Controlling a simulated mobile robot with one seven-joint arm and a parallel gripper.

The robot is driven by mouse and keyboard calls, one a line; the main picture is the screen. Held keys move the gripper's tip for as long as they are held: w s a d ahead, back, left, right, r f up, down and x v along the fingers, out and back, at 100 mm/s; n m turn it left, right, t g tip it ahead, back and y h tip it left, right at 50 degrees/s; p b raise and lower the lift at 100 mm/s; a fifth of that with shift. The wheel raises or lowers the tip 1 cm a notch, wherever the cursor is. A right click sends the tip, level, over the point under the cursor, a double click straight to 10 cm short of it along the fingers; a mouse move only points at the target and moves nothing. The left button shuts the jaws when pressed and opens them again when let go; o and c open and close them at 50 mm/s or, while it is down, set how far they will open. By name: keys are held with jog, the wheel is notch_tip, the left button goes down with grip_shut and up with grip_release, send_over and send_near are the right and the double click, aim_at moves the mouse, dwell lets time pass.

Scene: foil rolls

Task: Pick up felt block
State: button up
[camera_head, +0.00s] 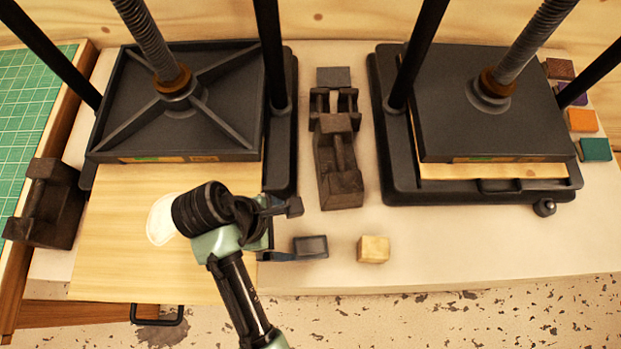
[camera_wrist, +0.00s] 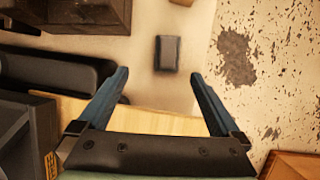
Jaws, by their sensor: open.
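A small dark grey block (camera_head: 311,246), which looks like the felt block, lies on the pale table near its front edge. The wrist view shows the grey block (camera_wrist: 168,53) lying flat, just beyond the fingertips and roughly midway between their lines. My gripper (camera_head: 291,230) is open and empty, pointing right in the head view. In the head view its lower finger overlaps the block's left edge; in the wrist view both blue fingers (camera_wrist: 160,76) are apart from the block.
A wooden cube (camera_head: 374,249) stands right of the grey block. Dark iron weights (camera_head: 338,165) stand behind it, between two black presses (camera_head: 277,150) (camera_head: 480,185). A wooden board (camera_head: 120,225) lies under my arm. Table space right of the cube is clear.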

send_over(311, 246)
jog(key=a, duration=0.2)
jog(key=shift+g, duration=0.3)
jog(key=f, duration=0.7)
jog(key=shift+s+d+f, duration=0.1)
jog(key=shift+s, duration=0.15)
jog(key=shift+p+x, duration=0.75)
jog(key=shift+x, duration=2.05)
jog(key=shift+w, duration=0.15)
jog(key=c, duration=1.4)
notch_tip(311, 246, up, 10)
